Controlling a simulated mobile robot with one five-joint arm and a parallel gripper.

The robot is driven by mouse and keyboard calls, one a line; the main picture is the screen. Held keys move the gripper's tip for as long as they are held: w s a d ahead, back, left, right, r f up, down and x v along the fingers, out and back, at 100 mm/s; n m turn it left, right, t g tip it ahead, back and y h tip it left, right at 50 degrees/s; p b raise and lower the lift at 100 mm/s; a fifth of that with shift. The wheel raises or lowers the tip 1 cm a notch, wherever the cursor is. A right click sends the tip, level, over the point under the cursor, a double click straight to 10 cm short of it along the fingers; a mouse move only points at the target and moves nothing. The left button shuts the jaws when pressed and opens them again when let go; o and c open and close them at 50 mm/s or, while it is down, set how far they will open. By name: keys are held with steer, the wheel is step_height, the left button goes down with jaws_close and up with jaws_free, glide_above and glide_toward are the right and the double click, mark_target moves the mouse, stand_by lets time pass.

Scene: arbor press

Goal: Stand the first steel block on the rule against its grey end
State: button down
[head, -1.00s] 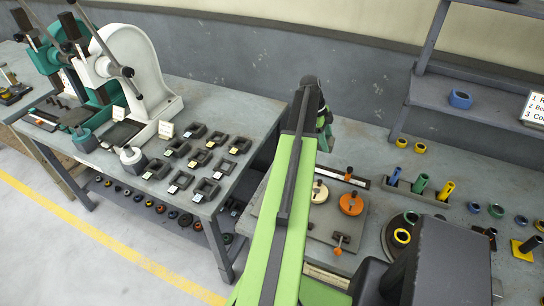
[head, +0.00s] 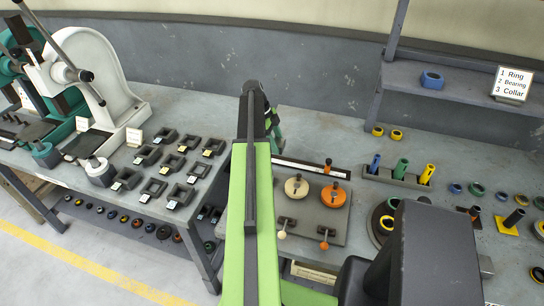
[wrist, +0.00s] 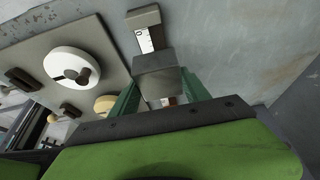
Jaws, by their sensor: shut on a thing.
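In the wrist view my gripper (wrist: 160,84) has its two teal fingers on either side of a grey steel block (wrist: 165,66) and is shut on it. The block is over the white rule (wrist: 145,39), whose "0" mark shows between the block and the grey end (wrist: 143,17). A short stretch of bare rule separates them in this view. I cannot tell whether the block touches the rule. In the head view the rule (head: 300,166) lies on the right bench, partly hidden by my green arm, which also hides the block.
A grey plate with a cream disc (head: 296,187) and an orange disc (head: 334,195) lies in front of the rule. An orange knob (head: 328,163) stands at its right end. A holder with coloured tubes (head: 401,170) is farther right. Arbor presses (head: 85,75) stand on the left bench.

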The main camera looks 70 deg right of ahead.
steer(key=shift+w+a+f, duration=0.1)
steer(key=shift+w+f, duration=0.2)
steer(key=shift+w, duration=0.2)
steer(key=shift+w+a+f, duration=0.1)
steer(key=shift+w+f, duration=0.2)
steer(key=shift+w, duration=0.2)
step_height(320, 180, down, 4)
steer(key=b, duration=0.4)
steer(key=shift+f+b, duration=0.15)
steer(key=shift+b, duration=0.25)
steer(key=shift+r, duration=0.2)
steer(key=shift+f, duration=0.15)
steer(key=c, duration=0.5)
jaws_free()
